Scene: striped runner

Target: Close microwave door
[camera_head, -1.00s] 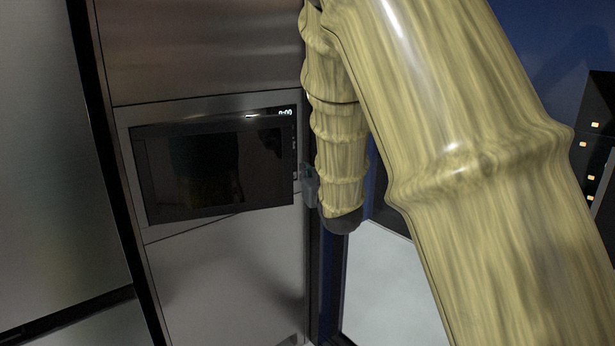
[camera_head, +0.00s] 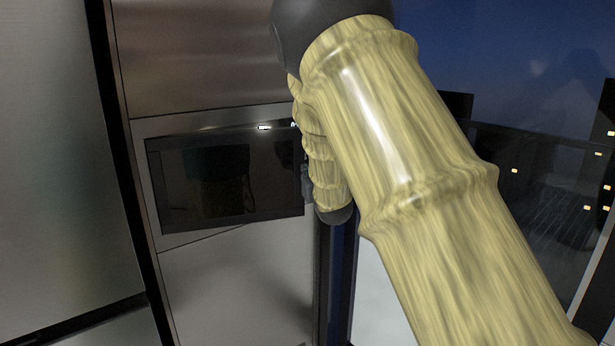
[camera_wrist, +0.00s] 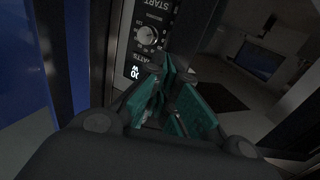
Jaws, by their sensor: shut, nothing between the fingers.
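The microwave door (camera_head: 225,182) is a dark glossy panel in a built-in steel front, left of my arm in the head view. Its lower right part overlaps the trim seam below, so it looks slightly ajar; I cannot tell the gap exactly. My gripper shows at the door's right edge in the head view (camera_head: 307,186), mostly hidden by my arm. In the wrist view my gripper (camera_wrist: 172,92) has its teal fingers together and empty, close to the microwave's control panel (camera_wrist: 150,38) with its dial. Contact with the panel or door cannot be told.
A steel cabinet front (camera_head: 205,60) is above the microwave and a plain panel (camera_head: 240,290) below it. A tall steel surface (camera_head: 50,150) stands at the left. Dark glass (camera_head: 530,180) and a blue wall are at the right, behind my arm.

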